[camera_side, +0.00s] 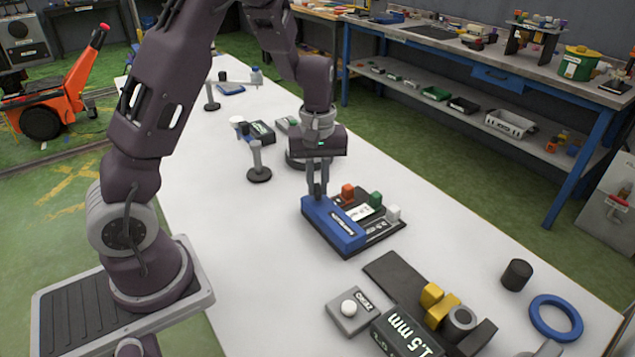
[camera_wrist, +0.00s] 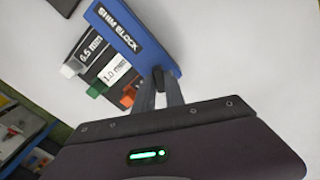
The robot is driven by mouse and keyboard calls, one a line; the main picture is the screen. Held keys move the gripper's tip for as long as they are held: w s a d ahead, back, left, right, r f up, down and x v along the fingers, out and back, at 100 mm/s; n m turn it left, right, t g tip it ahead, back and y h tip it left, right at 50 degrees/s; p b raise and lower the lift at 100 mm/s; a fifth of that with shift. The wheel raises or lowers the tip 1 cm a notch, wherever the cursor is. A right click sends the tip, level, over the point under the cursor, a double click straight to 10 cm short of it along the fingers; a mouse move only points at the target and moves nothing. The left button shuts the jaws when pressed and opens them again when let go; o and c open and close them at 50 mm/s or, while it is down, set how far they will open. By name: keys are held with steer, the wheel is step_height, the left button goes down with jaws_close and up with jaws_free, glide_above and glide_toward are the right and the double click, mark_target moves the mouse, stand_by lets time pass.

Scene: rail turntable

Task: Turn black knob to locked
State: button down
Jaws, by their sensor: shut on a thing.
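My gripper (camera_side: 318,191) points straight down at the far left corner of the blue block (camera_side: 338,232). In the wrist view the fingers (camera_wrist: 160,88) are shut on a small black knob (camera_wrist: 159,76) at the edge of the blue block marked SHIM BLOCK (camera_wrist: 125,38). The fingers hide much of the knob, and I cannot read its turn or any locked mark.
In front lie a grey ZERO plate (camera_side: 340,318), a 1.5 mm block (camera_side: 405,335), yellow pieces (camera_side: 438,309), a black cylinder (camera_side: 516,275) and a blue ring (camera_side: 556,318). The white table (camera_side: 240,240) is clear left of the block.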

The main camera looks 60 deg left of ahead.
mark_target(317, 188)
steer(key=n, duration=0.5)
steer(key=shift+n, duration=0.4)
stand_by(0.4)
steer(key=c, duration=1.4)
jaws_free()
step_height(317, 188, up, 7)
steer(key=shift+r, duration=0.1)
steer(key=s+d+r+m+t+h, duration=0.1)
steer(key=s+d+r+m+t, duration=0.1)
steer(key=s+d+r+m, duration=0.6)
steer(key=s+d+r+m+t, duration=0.1)
steer(key=s+m, duration=0.4)
steer(key=s, duration=0.1)
steer(key=s+d+r+m+t+y, duration=0.1)
steer(key=s+d+r+m+t, duration=0.1)
steer(key=s+m, duration=0.3)
steer(key=shift+s+t, duration=0.3)
steer(key=shift+s, duration=0.55)
